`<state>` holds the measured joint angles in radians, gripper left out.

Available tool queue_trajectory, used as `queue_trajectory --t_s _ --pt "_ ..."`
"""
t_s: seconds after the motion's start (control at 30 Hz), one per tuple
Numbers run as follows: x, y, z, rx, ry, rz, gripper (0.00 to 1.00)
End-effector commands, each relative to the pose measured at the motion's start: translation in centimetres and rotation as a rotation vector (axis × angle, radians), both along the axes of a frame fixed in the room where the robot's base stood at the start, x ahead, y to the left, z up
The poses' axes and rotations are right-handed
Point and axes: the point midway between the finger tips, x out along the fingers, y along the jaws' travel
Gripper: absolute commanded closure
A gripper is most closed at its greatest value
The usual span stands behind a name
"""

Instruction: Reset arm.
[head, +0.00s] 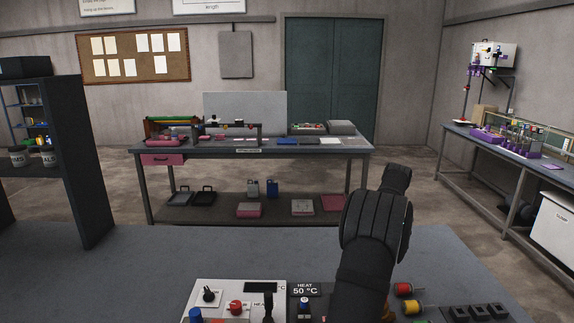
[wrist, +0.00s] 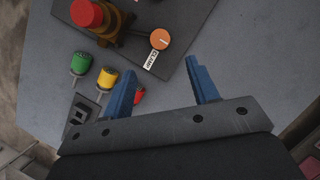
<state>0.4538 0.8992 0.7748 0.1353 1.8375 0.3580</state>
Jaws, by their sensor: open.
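In the wrist view my gripper (wrist: 163,90) shows two blue fingers set apart, with nothing between them but grey bench top. It is open and empty. In the head view my dark arm rises from the lower edge, right of centre, and the fingers cannot be made out there. The grey bench top (head: 130,265) lies under the arm.
The wrist view shows a red button (wrist: 87,13), an orange knob (wrist: 159,39), and green (wrist: 81,62) and yellow (wrist: 107,78) caps near the fingers.

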Motion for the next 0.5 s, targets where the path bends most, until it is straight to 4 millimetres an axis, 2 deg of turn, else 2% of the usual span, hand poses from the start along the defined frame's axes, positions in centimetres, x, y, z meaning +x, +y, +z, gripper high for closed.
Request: queue_trajectory --t_s 0.07,0.27,0.5 --pt "0.3 -0.3 1.0 -0.001 -0.002 0.000 0.46" --pt "-0.6 0.6 -1.8 0.001 0.003 -0.001 0.46" --pt "-1.8 1.8 -5.9 0.002 0.003 0.000 0.46"
